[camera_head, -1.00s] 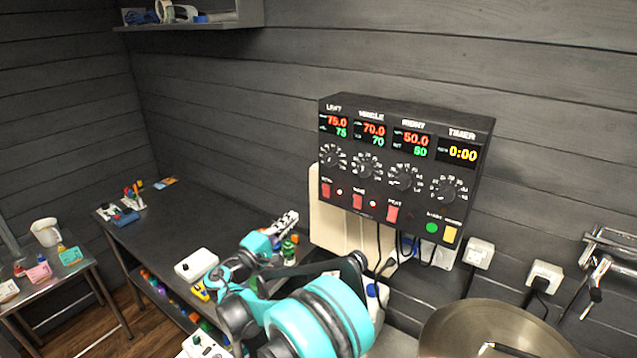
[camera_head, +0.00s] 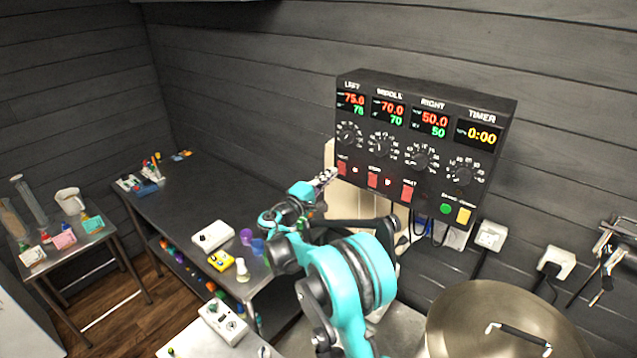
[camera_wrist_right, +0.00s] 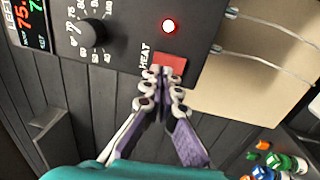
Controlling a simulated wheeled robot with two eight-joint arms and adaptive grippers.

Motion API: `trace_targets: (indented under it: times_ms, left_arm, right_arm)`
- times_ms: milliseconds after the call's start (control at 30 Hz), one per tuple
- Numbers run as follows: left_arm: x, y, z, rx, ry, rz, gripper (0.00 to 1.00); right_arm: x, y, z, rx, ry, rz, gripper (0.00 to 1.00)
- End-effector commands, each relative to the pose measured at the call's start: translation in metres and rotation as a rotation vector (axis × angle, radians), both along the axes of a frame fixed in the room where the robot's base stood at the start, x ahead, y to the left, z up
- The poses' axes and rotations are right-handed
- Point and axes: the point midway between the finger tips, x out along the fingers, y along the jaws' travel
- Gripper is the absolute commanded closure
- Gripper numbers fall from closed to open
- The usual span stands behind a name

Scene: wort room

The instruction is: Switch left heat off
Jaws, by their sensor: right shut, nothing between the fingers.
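The black control box (camera_head: 425,145) hangs on the dark plank wall, with LEFT, middle, RIGHT and TIMER columns. My left gripper is out of view.
A metal pot (camera_head: 500,310) with a lid stands below the box at the right. Cables hang under the box. A dark bench (camera_head: 200,200) with small devices runs along the wall at the left. A black dial (camera_wrist_right: 90,32) sits near the switch.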

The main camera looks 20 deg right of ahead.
Motion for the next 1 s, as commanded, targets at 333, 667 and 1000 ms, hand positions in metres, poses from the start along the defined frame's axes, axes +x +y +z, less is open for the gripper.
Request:
trace_targets:
  times_ms: [333, 667, 1000]
  left_arm:
    - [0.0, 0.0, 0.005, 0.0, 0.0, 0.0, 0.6]
    - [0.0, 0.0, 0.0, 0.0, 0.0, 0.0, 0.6]
    - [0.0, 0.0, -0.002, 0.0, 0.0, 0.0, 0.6]
  right_arm:
    - [0.012, -0.02, 0.003, 0.0, 0.0, 0.0, 1.0]
    - [0.013, -0.023, 0.003, 0.0, 0.0, -0.001, 1.0]
    - [0.015, -0.026, 0.006, 0.003, 0.002, 0.0, 1.0]
